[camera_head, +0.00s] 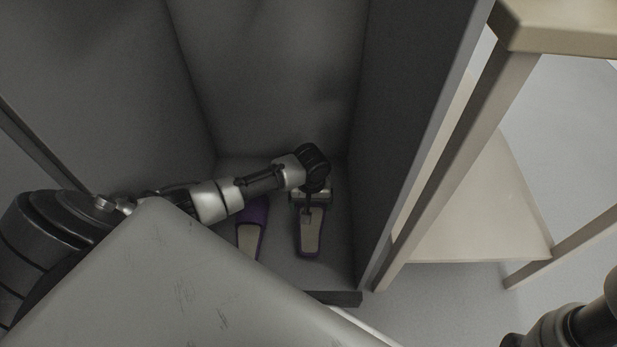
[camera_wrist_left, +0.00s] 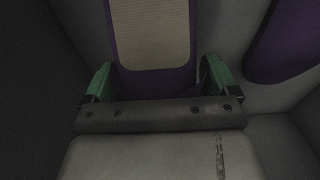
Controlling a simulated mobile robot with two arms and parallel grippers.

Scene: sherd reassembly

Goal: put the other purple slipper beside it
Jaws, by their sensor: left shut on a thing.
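One purple slipper (camera_head: 311,238) with a beige insole lies lengthwise on the floor of a grey compartment, to the right. My left gripper (camera_head: 309,212) is over its far end and shut on it. In the left wrist view this slipper (camera_wrist_left: 152,35) sits between the green fingertips of the left gripper (camera_wrist_left: 157,80). The other purple slipper (camera_head: 248,240) lies to its left with a gap between them, partly hidden by my left arm. It also shows at the right of the left wrist view (camera_wrist_left: 288,45). My right gripper is out of view.
The grey compartment has a side wall (camera_head: 400,130) close to the right of the slippers and a back wall (camera_head: 275,80). A wooden shelf unit (camera_head: 480,205) stands outside to the right. A pale grey surface (camera_head: 180,285) covers the lower left foreground.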

